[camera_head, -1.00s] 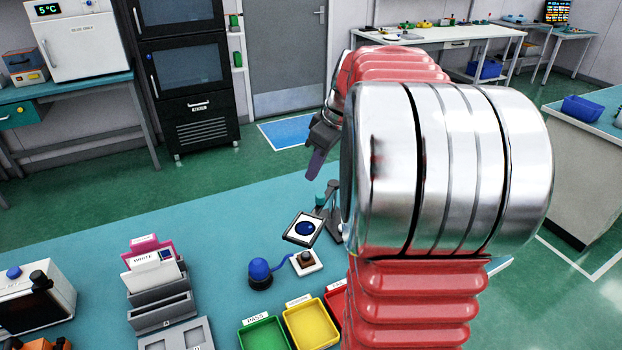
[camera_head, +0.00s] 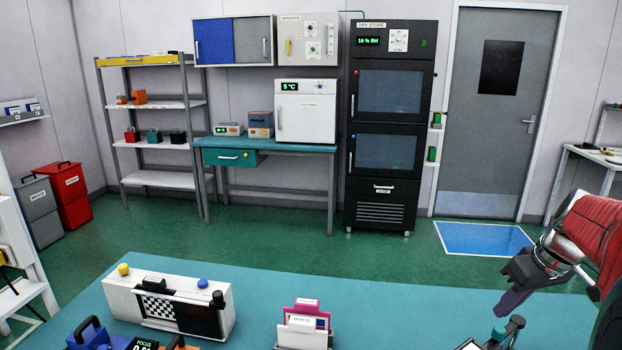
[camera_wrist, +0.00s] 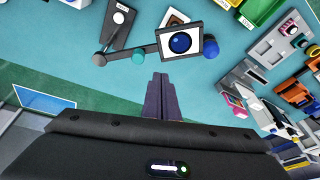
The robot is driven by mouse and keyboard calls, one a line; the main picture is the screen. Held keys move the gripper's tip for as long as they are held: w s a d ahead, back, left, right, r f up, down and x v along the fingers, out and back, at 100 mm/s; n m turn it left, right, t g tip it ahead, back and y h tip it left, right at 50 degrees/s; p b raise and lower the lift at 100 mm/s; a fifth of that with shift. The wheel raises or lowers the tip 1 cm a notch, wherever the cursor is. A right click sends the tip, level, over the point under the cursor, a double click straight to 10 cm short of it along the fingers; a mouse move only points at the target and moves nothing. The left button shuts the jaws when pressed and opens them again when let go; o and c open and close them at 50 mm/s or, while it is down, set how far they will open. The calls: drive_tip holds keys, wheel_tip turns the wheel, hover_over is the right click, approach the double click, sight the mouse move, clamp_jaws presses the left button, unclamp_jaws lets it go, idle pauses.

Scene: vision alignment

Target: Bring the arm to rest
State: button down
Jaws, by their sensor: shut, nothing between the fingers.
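My gripper (camera_head: 512,300) shows at the right edge of the head view, at the end of my red arm. Its dark fingers are together and point down and to the left, above the far right part of the teal bench (camera_head: 390,300). In the wrist view the closed purple-grey fingers (camera_wrist: 161,80) hold nothing. They point toward a small stand with a framed dark blue lens (camera_wrist: 180,42), and appear apart from it. Most of my arm is outside the head view.
A black and white checkered device (camera_head: 165,305) and a card holder (camera_head: 303,325) stand on the bench. A blue knob (camera_wrist: 211,48) and a green tray (camera_wrist: 262,8) show in the wrist view. Open green floor lies beyond the bench, before a black cabinet (camera_head: 390,130).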

drive_tip(key=s+a, duration=0.5)
drive_tip(key=a, duration=0.4)
drive_tip(key=s+a+t, duration=0.1)
drive_tip(key=s+a, duration=0.4)
drive_tip(key=a, duration=0.5)
drive_tip(key=s+a+m+t+h, duration=0.1)
drive_tip(key=s+a, duration=0.4)
drive_tip(key=a, duration=0.5)
drive_tip(key=shift+f, duration=0.4)
drive_tip(key=shift+d, duration=0.1)
